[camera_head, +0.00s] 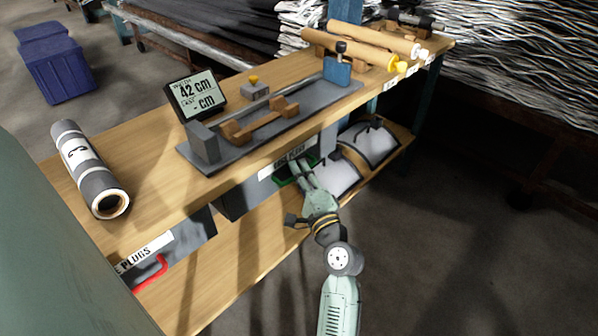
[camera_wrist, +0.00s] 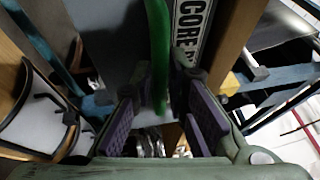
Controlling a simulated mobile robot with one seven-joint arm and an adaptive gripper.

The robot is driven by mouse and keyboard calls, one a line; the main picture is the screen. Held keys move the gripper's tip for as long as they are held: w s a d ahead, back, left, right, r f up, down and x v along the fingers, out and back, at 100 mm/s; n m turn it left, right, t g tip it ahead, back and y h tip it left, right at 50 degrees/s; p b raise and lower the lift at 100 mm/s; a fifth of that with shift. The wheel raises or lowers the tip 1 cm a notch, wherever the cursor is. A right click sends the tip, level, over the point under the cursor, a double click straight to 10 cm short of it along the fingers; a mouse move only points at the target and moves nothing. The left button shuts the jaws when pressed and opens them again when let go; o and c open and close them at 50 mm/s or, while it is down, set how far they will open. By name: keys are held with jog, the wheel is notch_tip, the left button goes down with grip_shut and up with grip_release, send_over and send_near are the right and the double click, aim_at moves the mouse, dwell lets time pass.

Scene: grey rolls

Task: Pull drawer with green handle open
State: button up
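The green handle (camera_head: 283,181) is on the front of a dark grey drawer (camera_head: 236,204) under the wooden bench top, below a white label. I see no clear gap showing this drawer pulled out. My gripper (camera_head: 302,170) is at the handle, reaching in from the front. In the wrist view the green handle (camera_wrist: 159,45) runs between the two purple-padded fingers of my gripper (camera_wrist: 163,82). The fingers are apart, with space visible around the handle. Part of the handle is hidden behind my gripper in the head view.
A second drawer with a red handle (camera_head: 150,275) is at the lower left. The bench top (camera_head: 135,150) carries a grey roll (camera_head: 88,168), a display (camera_head: 195,95) and a measuring jig (camera_head: 265,120). A lower shelf (camera_head: 235,262) runs beneath. The floor at the right is clear.

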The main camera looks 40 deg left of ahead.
grip_shut()
dwell(0.3)
jog(key=shift+d, duration=0.1)
